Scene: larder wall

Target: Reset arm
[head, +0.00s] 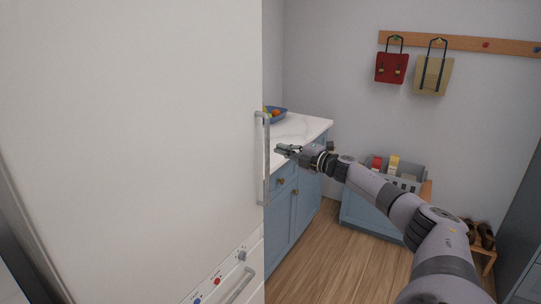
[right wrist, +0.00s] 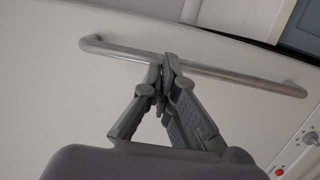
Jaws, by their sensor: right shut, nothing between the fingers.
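My right gripper (head: 283,149) reaches in from the lower right of the head view and ends just right of the long metal handle (head: 266,160) on the white fridge door (head: 130,130). In the right wrist view my right gripper (right wrist: 166,66) has its fingertips together, with nothing between them. The handle (right wrist: 220,70) passes behind the fingertips there; I cannot tell whether they touch it. My left gripper is not in view.
A blue cabinet (head: 292,215) with a white top stands behind, bearing a blue fruit bowl (head: 279,115). Two bags, red (head: 391,68) and tan (head: 433,75), hang on the wall. Wooden floor (head: 335,262) is clear.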

